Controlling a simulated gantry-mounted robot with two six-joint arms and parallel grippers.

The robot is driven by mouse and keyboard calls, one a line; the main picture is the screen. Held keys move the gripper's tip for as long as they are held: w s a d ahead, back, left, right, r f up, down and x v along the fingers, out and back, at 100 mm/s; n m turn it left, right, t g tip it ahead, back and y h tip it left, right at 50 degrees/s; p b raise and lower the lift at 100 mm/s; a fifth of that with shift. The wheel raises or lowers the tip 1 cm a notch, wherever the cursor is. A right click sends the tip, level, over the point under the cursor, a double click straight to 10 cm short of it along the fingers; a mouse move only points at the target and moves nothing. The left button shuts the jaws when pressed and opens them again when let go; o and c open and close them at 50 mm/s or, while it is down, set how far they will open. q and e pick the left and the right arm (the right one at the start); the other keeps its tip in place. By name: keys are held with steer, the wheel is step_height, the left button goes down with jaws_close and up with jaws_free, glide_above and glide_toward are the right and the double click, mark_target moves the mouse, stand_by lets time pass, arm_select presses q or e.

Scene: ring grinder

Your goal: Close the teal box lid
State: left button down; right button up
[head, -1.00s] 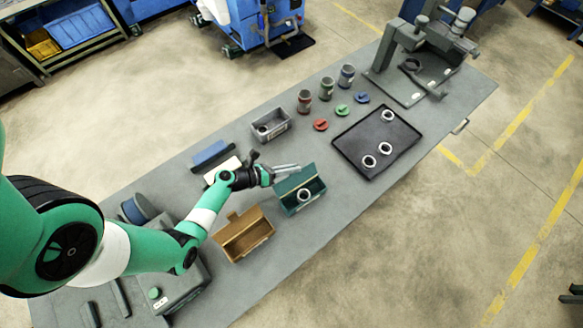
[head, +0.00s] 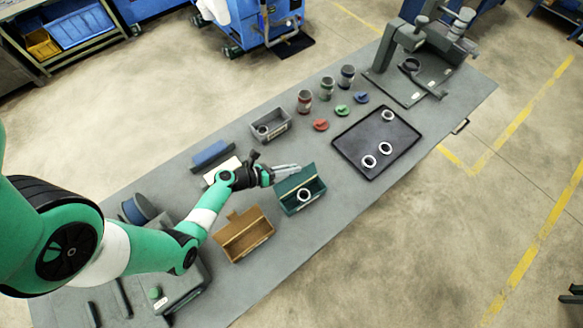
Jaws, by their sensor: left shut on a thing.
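The teal box (head: 311,193) stands on the grey workbench with its lid (head: 292,181) raised along its back side. A light metal ring (head: 304,195) shows inside the open box. My left gripper (head: 296,168) reaches in from the left, and its fingertips are at the top edge of the raised lid. It is shut on the lid, though its fingers hide part of that edge. My right gripper is not in view.
An open brown box (head: 246,243) stands left of the teal box. A grey bin (head: 271,127) is behind. A black tray (head: 370,120) with three rings lies to the right. Three cans and coloured discs stand farther back. The bench front beside the teal box is clear.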

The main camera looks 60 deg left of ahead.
mark_target(298, 184)
arm_select(q)
steer(key=shift+w+d+r+m+y+p, duration=0.1)
steer(key=shift+d+r+m+y+p, duration=0.4)
steer(key=shift+d+m+p, duration=0.4)
steer(key=shift+w+d+r+m+g+y+p, duration=0.1)
steer(key=shift+d+m+g+y+p, duration=0.2)
steer(key=shift+y+p, duration=0.15)
steer(key=shift+w+d+m+y, duration=0.1)
steer(key=shift+d+m+y, duration=0.25)
steer(key=shift+d+m, duration=0.35)
steer(key=shift+d+p, duration=0.2)
steer(key=shift+p, duration=0.15)
steer(key=shift+d, duration=0.15)
steer(key=c, duration=0.9)
jaws_free()
